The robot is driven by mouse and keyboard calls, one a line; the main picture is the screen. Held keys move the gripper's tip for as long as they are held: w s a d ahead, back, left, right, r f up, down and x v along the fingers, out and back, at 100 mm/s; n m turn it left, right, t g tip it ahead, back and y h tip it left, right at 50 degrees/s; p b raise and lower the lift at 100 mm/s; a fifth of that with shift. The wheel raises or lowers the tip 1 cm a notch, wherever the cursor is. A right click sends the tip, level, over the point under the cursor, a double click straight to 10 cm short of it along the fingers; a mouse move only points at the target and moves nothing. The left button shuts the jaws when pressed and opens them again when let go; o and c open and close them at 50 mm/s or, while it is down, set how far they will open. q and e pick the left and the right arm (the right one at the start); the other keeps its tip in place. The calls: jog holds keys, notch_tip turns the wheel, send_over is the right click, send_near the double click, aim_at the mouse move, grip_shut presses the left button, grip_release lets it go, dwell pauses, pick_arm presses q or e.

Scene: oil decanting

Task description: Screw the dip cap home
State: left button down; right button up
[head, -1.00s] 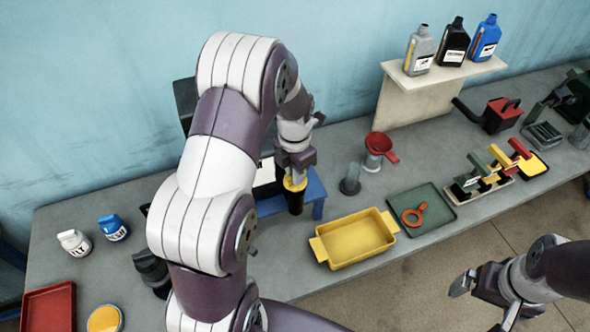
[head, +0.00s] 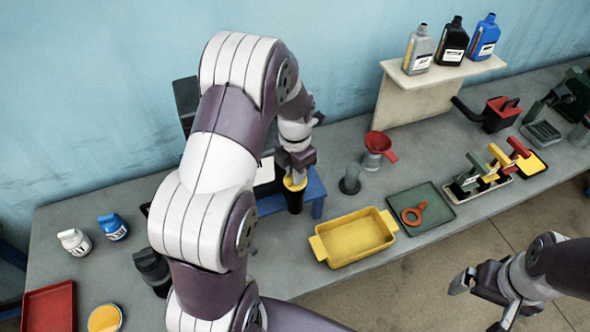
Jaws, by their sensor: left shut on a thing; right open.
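A yellow dip cap (head: 295,183) sits at the top of a dark cylinder (head: 295,203) by the blue stand (head: 314,190). My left gripper (head: 296,170) points down from above and is shut on the yellow cap. The fingers hide much of the cap, so I cannot tell how far it is seated. My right gripper (head: 478,300) is open and empty, off the bench's front edge at the lower right.
A yellow tray (head: 355,240) stands right of the cylinder, with a green tray (head: 440,215) holding an orange ring tool (head: 414,214) beyond. Several bottles (head: 454,45) occupy a shelf.

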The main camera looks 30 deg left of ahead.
pick_arm(q)
jog(key=shift+f+b, duration=0.6)
jog(key=shift+f, duration=0.45)
